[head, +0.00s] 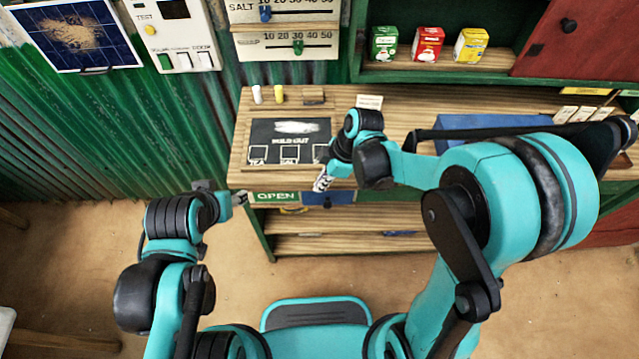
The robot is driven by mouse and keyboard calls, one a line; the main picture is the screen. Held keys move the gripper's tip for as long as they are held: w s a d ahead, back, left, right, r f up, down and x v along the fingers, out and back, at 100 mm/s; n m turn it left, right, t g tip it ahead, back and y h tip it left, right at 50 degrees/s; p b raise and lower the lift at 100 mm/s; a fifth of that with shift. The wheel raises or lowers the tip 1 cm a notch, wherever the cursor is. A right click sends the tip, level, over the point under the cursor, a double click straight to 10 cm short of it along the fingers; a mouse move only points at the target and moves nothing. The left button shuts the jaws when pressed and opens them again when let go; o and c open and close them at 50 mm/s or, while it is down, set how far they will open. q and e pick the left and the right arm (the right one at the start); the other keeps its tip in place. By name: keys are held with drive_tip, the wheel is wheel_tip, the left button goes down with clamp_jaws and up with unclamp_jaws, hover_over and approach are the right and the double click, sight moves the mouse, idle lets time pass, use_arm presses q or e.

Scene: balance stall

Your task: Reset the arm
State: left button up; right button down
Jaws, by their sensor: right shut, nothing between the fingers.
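My right arm reaches in from the right, over the wooden counter (400,108). Its gripper (321,184) points down at the counter's front edge, by the lower right corner of the chalkboard (290,143). The right gripper is shut with nothing in it. My left arm is bent at the lower left. Its gripper (241,198) points right, in front of the counter's left end, near the OPEN sign (274,197). The left fingers are small and seen from above, so I cannot tell whether they are open.
A white chalk (256,94), a yellow chalk (279,95) and an eraser (314,96) lie behind the chalkboard. Green (384,44), red (428,45) and yellow (471,45) boxes stand on the back shelf. A blue mat (490,122) lies behind my right arm.

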drive_tip(key=shift+d+r, duration=0.1)
idle(0.3)
drive_tip(key=s+d+r+m+t+h, duration=0.2)
drive_tip(key=s+d+r+m+t, duration=0.1)
drive_tip(key=d+r+m, duration=0.3)
drive_tip(key=s+d+r+m+t+h, duration=0.2)
drive_tip(key=s+d+r+m+t, duration=0.2)
drive_tip(key=m, duration=0.7)
drive_tip(key=s+d+r, duration=0.2)
drive_tip(key=d, duration=0.2)
drive_tip(key=shift+s+d+m, duration=0.15)
drive_tip(key=shift+m, duration=0.15)
